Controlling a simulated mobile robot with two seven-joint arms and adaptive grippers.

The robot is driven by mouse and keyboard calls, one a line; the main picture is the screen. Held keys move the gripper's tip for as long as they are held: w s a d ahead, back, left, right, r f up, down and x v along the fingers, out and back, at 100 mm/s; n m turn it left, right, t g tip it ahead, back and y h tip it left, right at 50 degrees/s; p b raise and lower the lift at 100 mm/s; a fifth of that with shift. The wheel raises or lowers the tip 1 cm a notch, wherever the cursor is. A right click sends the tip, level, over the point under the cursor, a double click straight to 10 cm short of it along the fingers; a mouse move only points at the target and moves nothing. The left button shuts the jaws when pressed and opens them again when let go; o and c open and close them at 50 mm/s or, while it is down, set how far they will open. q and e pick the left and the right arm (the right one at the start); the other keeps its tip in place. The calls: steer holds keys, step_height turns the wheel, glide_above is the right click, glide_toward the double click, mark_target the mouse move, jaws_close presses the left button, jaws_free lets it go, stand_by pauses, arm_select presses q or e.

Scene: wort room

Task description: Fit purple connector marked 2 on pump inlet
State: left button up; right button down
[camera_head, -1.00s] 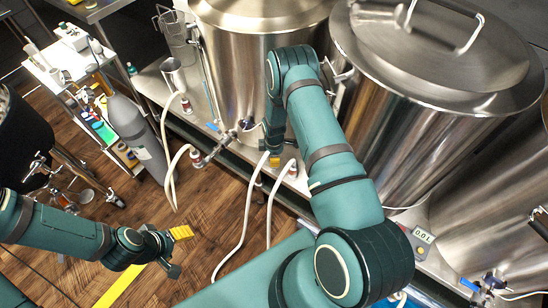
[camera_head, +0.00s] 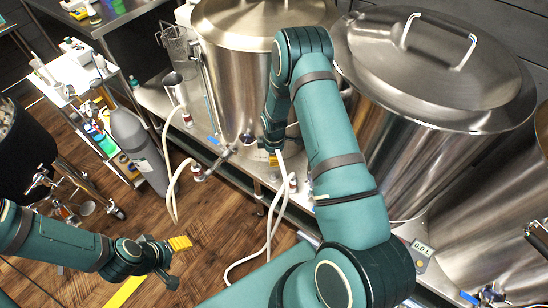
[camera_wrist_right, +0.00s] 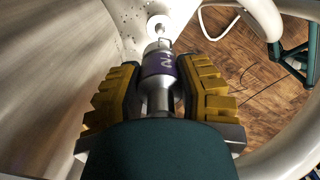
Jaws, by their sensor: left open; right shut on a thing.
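The connector with a purple band marked 2 (camera_wrist_right: 160,66) is in my right gripper (camera_wrist_right: 159,88), seen in the right wrist view. Its yellow ridged pads close on the metal body from both sides. A pale round part (camera_wrist_right: 158,26) lies just beyond the connector's far end; I cannot tell whether they touch or whether it is the pump inlet. In the head view my right gripper (camera_head: 272,160) is small and partly hidden by my arm, low in front of the middle kettle (camera_head: 238,95). My left gripper (camera_head: 172,260) is open and empty over the floor.
White hoses (camera_head: 246,254) hang beside my right gripper and toward the floor. The large lidded kettle (camera_head: 388,150) stands right of my right arm. A grey cylinder (camera_head: 138,147) and a cluttered white cart (camera_head: 88,112) stand left. Wooden floor (camera_head: 205,225) is open between my arms.

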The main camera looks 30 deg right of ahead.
steer(key=shift+r, duration=0.1)
steer(key=shift+r+p, duration=1.25)
steer(key=shift+r, duration=0.9)
